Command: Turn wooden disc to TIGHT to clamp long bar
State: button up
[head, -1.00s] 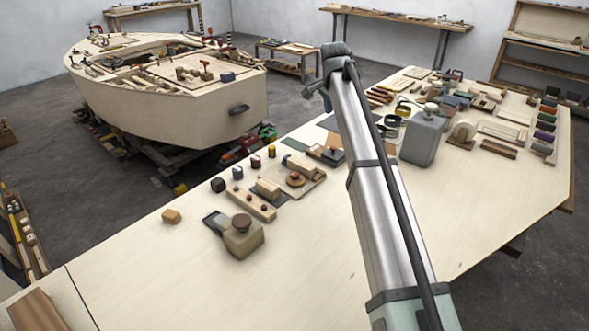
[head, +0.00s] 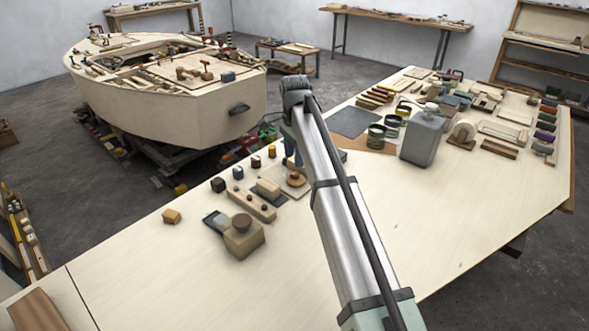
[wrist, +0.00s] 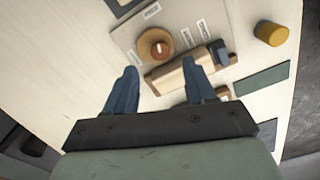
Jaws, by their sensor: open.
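In the head view the disc (head: 296,181) is just left of my arm. A long wooden bar (wrist: 165,78) lies beside the disc, with a dark block at its right end. My gripper (wrist: 160,66) is open and empty, its blue fingers apart. In the wrist view the disc lies beyond the fingertips and the bar crosses between them.
A yellow cylinder (wrist: 271,33) and a dark green plate (wrist: 262,79) lie right of the board in the wrist view. In the head view a block with a round knob (head: 240,236) stands at front left, and a grey canister (head: 423,139) stands right of my arm.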

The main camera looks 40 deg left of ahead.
aim_at(295, 173)
jog(key=shift+f, duration=2.8)
jog(key=shift+c, duration=0.2)
grip_shut()
